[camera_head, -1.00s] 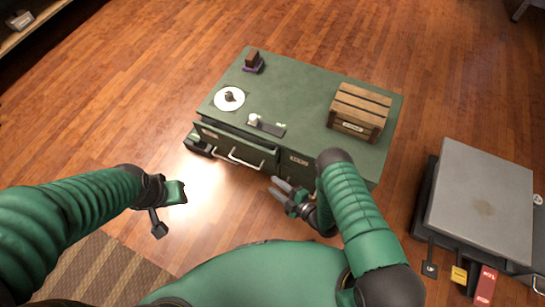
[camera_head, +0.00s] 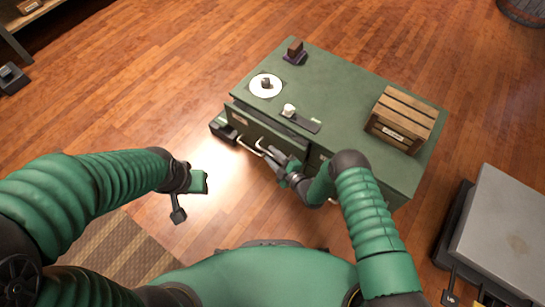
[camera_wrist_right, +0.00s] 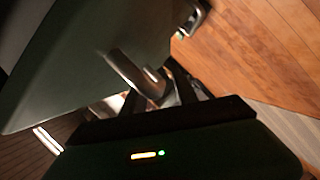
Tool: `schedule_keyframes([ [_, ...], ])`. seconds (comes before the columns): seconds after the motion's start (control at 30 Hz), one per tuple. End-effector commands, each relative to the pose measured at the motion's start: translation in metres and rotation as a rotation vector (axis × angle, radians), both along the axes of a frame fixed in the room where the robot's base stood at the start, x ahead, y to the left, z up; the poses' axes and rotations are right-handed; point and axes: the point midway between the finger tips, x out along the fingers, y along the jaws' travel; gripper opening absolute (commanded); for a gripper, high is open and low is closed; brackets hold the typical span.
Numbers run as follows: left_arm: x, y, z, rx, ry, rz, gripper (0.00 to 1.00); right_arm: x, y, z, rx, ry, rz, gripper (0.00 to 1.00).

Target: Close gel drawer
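The green cabinet (camera_head: 345,105) has an upper left drawer (camera_head: 265,135) that stands partly out, its front ahead of the cabinet face and a dark gap behind its top edge. A pale bar handle (camera_head: 250,147) is on its front. My right gripper (camera_head: 274,159) is at the right end of this handle with its two fingers apart. In the right wrist view, a metal handle (camera_wrist_right: 135,75) lies close in front of the gripper, beside a dark green panel (camera_wrist_right: 85,60). Whether the fingers touch it is unclear.
A wooden crate (camera_head: 401,118), a white disc (camera_head: 266,86) and a small dark block (camera_head: 295,52) are on the cabinet top. Another dark open compartment (camera_head: 222,129) sticks out at the left. A grey-topped unit (camera_head: 510,235) stands right.

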Motion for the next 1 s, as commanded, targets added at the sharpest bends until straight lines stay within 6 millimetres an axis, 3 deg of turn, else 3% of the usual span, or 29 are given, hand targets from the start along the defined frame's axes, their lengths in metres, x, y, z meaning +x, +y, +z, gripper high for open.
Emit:
schedule_keyframes([
  [0.07, 0.0001, -0.0003, 0.0004, 0.000, 0.000, -0.001, 0.36, -0.0002, -0.0003, 0.0001, 0.000, 0.000, -0.001, 0.35],
  [0.33, 0.0000, -0.0003, 0.0003, 0.000, 0.000, -0.001, 0.36, -0.0005, 0.0007, 0.0002, -0.003, -0.001, 0.000, 0.01],
  [1.0, 0.0001, -0.0002, 0.0002, 0.000, 0.000, -0.001, 0.36, -0.0006, 0.0016, 0.0001, -0.002, -0.001, 0.002, 0.00],
])
